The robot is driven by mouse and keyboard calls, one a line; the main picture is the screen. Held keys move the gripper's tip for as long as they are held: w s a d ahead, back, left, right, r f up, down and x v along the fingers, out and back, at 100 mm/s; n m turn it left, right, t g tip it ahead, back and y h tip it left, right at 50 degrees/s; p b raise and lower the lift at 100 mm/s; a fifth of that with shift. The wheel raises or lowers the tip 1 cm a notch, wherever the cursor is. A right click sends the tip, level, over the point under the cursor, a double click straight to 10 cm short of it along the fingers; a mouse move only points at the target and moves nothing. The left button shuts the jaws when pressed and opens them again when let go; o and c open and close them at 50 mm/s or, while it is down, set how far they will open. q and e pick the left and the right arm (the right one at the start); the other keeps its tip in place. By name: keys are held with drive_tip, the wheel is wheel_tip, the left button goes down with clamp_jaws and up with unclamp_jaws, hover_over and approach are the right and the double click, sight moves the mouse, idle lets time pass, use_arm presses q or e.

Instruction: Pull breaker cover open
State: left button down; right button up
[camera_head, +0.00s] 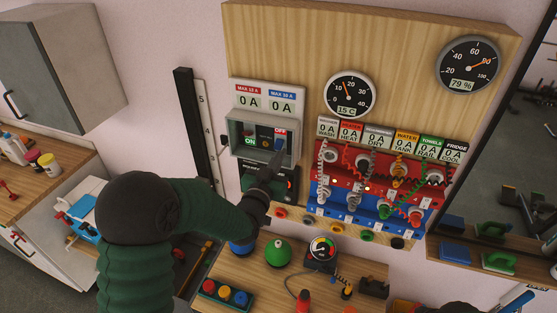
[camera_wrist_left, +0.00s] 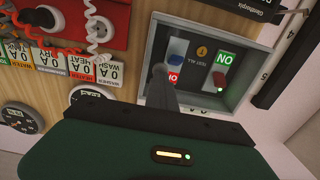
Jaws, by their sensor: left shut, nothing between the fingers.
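The breaker box (camera_head: 233,143) is a grey recessed frame on the wooden wall panel, below two "0 A" displays. Inside it are a red switch by a green ON label and a blue switch (camera_wrist_left: 178,48) by a red OFF label. I cannot make out a separate cover over the recess. My left gripper (camera_head: 277,160) is shut and empty, its tip at the lower right of the box, in front of the OFF side. In the left wrist view, the dark finger (camera_wrist_left: 159,72) reaches up beside the blue switch; contact is unclear.
A dark device (camera_head: 288,184) sits just below the box. A red and blue socket panel (camera_head: 342,183) with coiled cables stands close to its right. Round gauges (camera_head: 349,94) hang above. A bench (camera_head: 262,288) below holds a green dome (camera_head: 278,252) and coloured buttons.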

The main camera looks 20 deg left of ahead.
use_arm(q)
drive_tip(key=shift+w+r, duration=0.1)
drive_tip(key=shift+d, duration=0.1)
idle(0.4)
drive_tip(key=c, duration=2.1)
unclamp_jaws()
drive_tip(key=shift+c, duration=0.2)
drive_tip(key=o, duration=0.9)
drive_tip(key=shift+a, duration=0.25)
